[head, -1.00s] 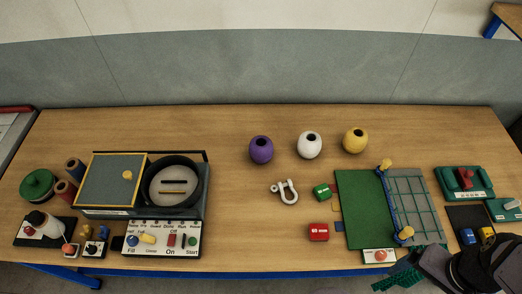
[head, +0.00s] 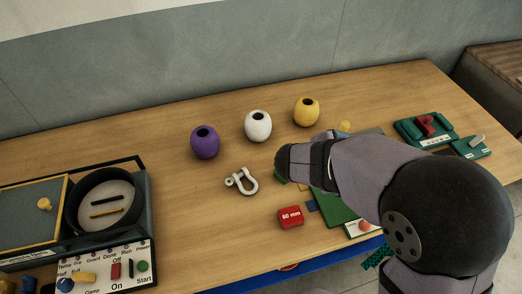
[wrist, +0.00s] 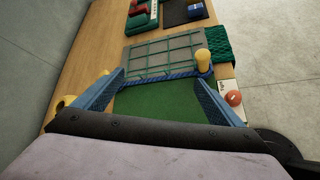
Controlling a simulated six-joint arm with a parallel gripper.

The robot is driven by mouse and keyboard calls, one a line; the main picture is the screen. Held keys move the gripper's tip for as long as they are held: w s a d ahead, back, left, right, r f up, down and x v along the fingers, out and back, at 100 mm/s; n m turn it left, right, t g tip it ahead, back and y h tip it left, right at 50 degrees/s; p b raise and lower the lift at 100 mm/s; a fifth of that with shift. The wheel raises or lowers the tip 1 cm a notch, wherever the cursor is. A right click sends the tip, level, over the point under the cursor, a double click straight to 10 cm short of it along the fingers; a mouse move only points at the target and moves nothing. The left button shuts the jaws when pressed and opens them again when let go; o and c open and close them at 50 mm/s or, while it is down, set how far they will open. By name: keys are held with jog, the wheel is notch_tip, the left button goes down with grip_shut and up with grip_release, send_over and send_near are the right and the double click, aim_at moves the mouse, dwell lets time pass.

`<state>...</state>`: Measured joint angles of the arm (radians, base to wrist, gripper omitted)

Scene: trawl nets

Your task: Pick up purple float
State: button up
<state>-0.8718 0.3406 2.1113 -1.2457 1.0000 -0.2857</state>
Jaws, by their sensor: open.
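The purple float (head: 205,146) stands on the wooden table toward the back, left of the white float (head: 258,127), its dark top hole showing. It is not seen in the wrist view. My gripper (wrist: 161,77) is open, its two blue fingers spread over the green mat (wrist: 155,101), with nothing held between them. In the head view my arm covers the right part of the table and the fingers cannot be made out. The arm is to the right of the purple float and apart from it.
The yellow float (head: 306,113) stands right of the white one. A metal shackle (head: 241,181) and a red 60 mm block (head: 290,217) lie in front. The machine with a round dark bowl (head: 68,213) is at left. Bare table surrounds the purple float.

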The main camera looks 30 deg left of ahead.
jog(key=a+n+t+y+b, duration=0.1)
jog(key=a+n, duration=0.1)
jog(key=a, duration=0.3)
jog(key=a+f+n+t+y+b, duration=0.1)
jog(key=a+n+t, duration=0.1)
jog(key=a, duration=0.4)
jog(key=a+f+n+t+y+b, duration=0.1)
jog(key=a+n+y+b, duration=0.1)
jog(key=a, duration=0.3)
jog(key=shift+s+a+f+n+t, duration=0.25)
jog(key=shift+n+t, duration=0.05)
jog(key=shift+n, duration=0.3)
jog(key=s+a+n+t+y+b, duration=0.1)
jog(key=s+a+n+y+b, duration=0.15)
jog(key=a, duration=0.55)
jog(key=n+y+b, duration=0.2)
jog(key=n+y, duration=0.6)
send_over(204, 153)
jog(key=v, duration=0.5)
notch_tip(204, 153, down, 8)
jog(key=shift+a+r+p, duration=0.1)
jog(key=shift+p, duration=0.25)
jog(key=shift+x, duration=1.1)
jog(key=shift+p+x, duration=0.85)
jog(key=shift+x, duration=1.8)
jog(key=shift+r, duration=0.2)
jog(key=shift+c, duration=0.3)
jog(key=c, duration=1.2)
